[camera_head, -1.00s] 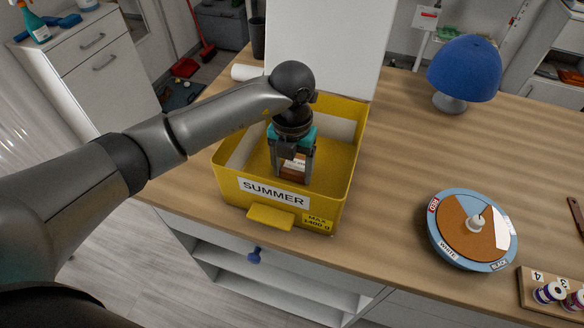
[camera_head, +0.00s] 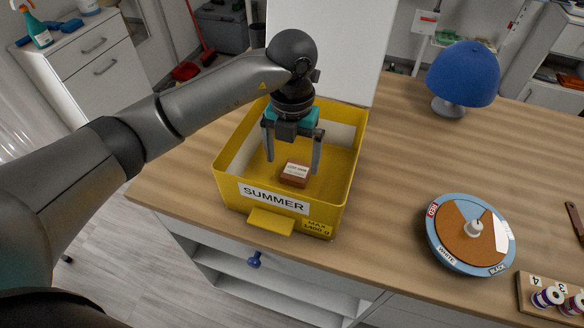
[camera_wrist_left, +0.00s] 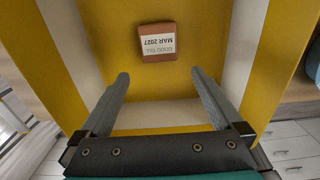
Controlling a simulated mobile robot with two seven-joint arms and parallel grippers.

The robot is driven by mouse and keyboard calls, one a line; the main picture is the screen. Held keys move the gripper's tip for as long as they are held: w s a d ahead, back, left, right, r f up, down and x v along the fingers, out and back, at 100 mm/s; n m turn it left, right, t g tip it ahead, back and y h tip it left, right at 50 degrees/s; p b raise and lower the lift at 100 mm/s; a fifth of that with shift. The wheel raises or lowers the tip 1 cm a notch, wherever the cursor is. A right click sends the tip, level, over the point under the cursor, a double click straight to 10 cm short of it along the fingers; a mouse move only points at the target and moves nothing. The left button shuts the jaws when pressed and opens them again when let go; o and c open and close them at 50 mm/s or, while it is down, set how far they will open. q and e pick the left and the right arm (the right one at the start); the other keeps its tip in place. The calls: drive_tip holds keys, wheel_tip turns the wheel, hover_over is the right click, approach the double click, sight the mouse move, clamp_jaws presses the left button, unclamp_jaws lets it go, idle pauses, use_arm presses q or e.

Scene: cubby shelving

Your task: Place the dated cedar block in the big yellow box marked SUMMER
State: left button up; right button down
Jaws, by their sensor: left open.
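The cedar block (camera_head: 295,174) is a small reddish-brown block with a white label, lying on the floor of the yellow box. In the left wrist view the block (camera_wrist_left: 157,43) shows the label "GOOD TILL MAR 2027", upside down. The big yellow box (camera_head: 230,188) stands on the wooden counter, with "SUMMER" on its front wall. My left gripper (camera_head: 292,167) is open and empty, over the inside of the box, with its fingers apart from the block. In the left wrist view the open fingers (camera_wrist_left: 160,78) point toward the block without touching it. My right gripper is not in view.
A white panel (camera_head: 325,45) stands behind the box. A blue lamp (camera_head: 463,75), a round blue-rimmed dial (camera_head: 468,250) and a rack of spools (camera_head: 552,297) are on the right. The counter between box and dial is clear.

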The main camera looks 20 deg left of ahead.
sight(292, 180)
use_arm(q)
wheel_tip(292, 180, up, 6)
idle(0.6)
